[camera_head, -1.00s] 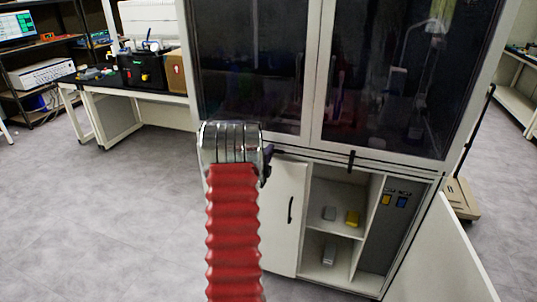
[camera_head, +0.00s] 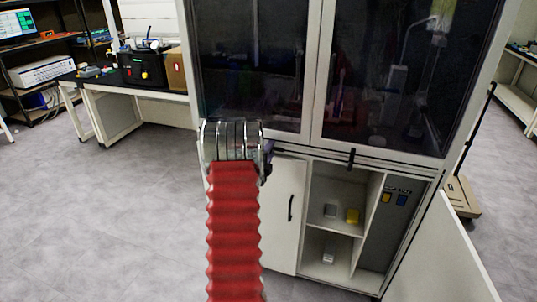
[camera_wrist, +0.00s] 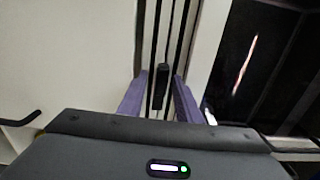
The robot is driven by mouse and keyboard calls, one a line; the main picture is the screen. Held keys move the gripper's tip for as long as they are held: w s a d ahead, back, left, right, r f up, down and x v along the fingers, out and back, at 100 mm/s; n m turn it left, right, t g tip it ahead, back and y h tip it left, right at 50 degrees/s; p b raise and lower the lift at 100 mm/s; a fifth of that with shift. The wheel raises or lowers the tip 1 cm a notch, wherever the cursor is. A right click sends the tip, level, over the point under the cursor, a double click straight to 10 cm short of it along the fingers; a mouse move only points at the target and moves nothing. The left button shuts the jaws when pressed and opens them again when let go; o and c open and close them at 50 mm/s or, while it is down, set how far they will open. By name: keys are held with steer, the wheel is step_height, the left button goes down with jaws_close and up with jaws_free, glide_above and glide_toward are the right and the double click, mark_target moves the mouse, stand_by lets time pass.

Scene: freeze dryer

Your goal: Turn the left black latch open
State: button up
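The left black latch (camera_wrist: 161,87) shows in the wrist view as a short upright black piece on the seam between the cabinet's pale panels. My gripper (camera_wrist: 158,92) is open, with one purple finger on each side of the latch. Gaps show between the fingers and the latch, and I cannot tell whether either touches it.
A second black latch (camera_head: 351,159) is on the same seam to the right. Below are a closed white door with a black handle (camera_head: 290,208) and open shelves (camera_head: 335,230) with small grey and yellow items. An open door (camera_head: 445,260) juts out at right. The floor at left is clear.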

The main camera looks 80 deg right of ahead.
steer(key=shift+a, duration=0.1)
steer(key=w+a, duration=0.1)
steer(key=a, duration=1.2)
steer(key=shift+a, duration=0.3)
steer(key=shift+w+f, duration=0.1)
steer(key=shift+w, duration=0.05)
